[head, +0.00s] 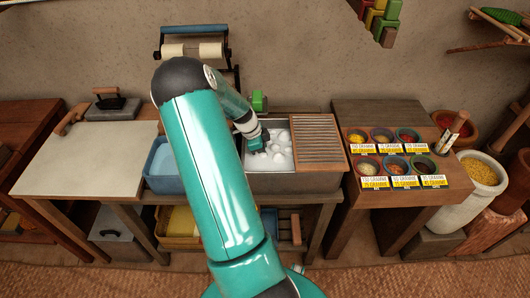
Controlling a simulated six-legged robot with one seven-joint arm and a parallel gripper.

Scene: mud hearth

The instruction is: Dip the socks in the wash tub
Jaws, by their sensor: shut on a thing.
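The wash tub (290,183) is a grey basin set in the wooden stand, with white suds (281,151) in its left part. My gripper (259,146) is low over the left side of the suds, within the tub's rim. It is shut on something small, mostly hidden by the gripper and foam. I cannot make out whether this is the socks, and no socks show clearly elsewhere. Whether the held thing touches the suds is too small to tell.
A slatted wooden board (317,143) covers the tub's right part. A blue basin of water (165,167) stands to the left, beside a pale worktop (88,158). Several spice bowls with labels sit on the right-hand table (385,112). A roller frame (193,47) stands behind.

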